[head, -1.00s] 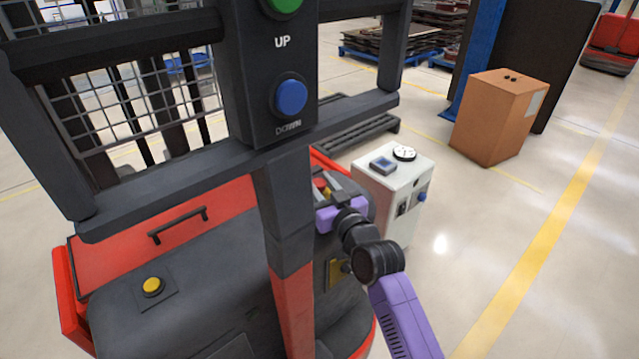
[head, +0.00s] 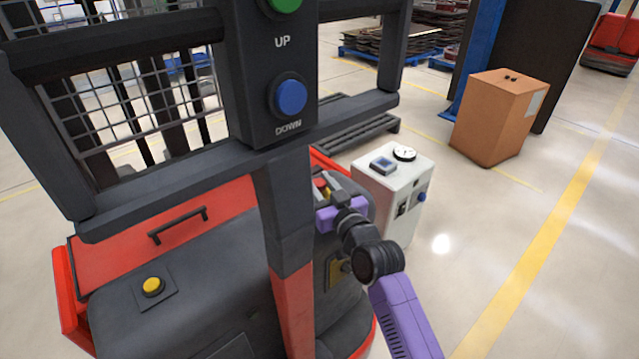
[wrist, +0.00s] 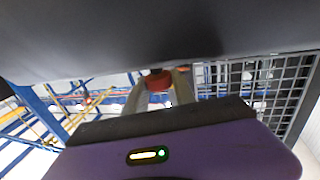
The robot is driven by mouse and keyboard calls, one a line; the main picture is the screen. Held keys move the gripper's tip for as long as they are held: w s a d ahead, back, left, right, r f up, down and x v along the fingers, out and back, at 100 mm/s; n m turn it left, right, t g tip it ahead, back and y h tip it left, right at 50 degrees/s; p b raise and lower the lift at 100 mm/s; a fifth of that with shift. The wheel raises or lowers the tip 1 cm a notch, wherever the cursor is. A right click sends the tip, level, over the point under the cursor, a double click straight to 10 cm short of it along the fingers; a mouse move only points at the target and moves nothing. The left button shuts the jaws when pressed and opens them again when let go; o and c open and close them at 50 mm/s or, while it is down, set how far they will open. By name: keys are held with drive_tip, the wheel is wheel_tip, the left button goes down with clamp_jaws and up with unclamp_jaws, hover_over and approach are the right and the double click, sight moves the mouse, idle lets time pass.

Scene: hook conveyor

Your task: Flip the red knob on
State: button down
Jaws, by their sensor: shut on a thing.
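The red knob (wrist: 158,80) shows in the wrist view between the two grey fingers of my gripper (wrist: 160,90), which are shut on it. In the head view a small part of the red knob (head: 320,184) shows at the fingertips of my gripper (head: 328,184), just right of the dark post and above the red and black machine. The rest of the knob is hidden by the fingers and the post. Whether it stands on or off cannot be read from these views.
The dark post (head: 285,220) with a blue DOWN button (head: 290,97) stands close to my gripper. A white cabinet (head: 405,190) with a gauge stands to the right. A yellow button (head: 152,287) sits on the machine's top at left. Open floor lies at right.

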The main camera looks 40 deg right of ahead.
drive_tip(key=shift+r+p, duration=0.75)
drive_tip(key=shift+r, duration=0.55)
drive_tip(key=c, duration=1)
unclamp_jaws()
drive_tip(key=shift+c, duration=0.2)
drive_tip(key=shift+s+f, duration=0.1)
drive_tip(key=shift+s+a, duration=0.1)
drive_tip(key=shift+s, duration=0.3)
drive_tip(key=shift+v, duration=3.4)
